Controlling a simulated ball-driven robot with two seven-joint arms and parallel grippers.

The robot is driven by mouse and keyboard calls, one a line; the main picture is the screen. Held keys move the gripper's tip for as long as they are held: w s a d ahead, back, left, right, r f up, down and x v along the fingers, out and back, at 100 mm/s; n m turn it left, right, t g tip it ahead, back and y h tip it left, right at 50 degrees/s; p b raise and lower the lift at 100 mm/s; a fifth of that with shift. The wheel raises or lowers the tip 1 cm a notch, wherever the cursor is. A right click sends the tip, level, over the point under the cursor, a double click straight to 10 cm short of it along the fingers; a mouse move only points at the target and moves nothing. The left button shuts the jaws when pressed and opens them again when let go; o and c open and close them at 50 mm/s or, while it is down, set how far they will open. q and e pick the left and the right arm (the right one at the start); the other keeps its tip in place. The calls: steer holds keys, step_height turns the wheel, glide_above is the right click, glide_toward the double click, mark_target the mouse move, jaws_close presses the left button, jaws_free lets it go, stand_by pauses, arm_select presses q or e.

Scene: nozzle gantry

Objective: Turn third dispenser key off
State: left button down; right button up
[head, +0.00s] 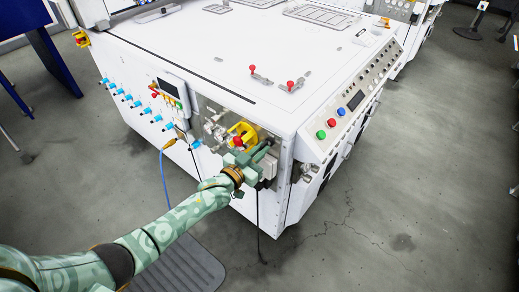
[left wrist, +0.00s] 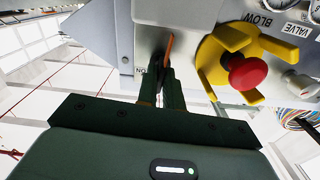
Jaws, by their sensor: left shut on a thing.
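My left gripper (head: 262,152) is at the near corner of the white machine, right beside a yellow guard with a red knob (head: 239,141). In the left wrist view the fingers of my left gripper (left wrist: 166,75) are closed together on a thin orange key (left wrist: 168,47) at the metal panel. Most of the key is hidden between the fingers, so its exact turn is hard to tell. The yellow guard and red button (left wrist: 248,71) stand just to the right, apart from the fingers. My right gripper is not in view.
A row of blue fittings (head: 137,103) lines the machine's left side, with a blue cable hanging below. Colored buttons (head: 331,122) sit on the sloped right panel (head: 345,105). Two small red-knobbed levers stand on top. The grey floor (head: 370,215) at right is clear.

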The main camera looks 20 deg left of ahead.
arm_select(q)
steer(key=shift+f+n, duration=0.15)
steer(key=shift+n, duration=0.45)
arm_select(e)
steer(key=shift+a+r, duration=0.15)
arm_select(q)
steer(key=c, duration=1.5)
jaws_free()
steer(key=shift+c, duration=0.2)
steer(key=p+v, duration=0.4)
steer(key=v, duration=1.2)
steer(key=shift+s+p, duration=0.2)
steer(key=shift+p, duration=0.2)
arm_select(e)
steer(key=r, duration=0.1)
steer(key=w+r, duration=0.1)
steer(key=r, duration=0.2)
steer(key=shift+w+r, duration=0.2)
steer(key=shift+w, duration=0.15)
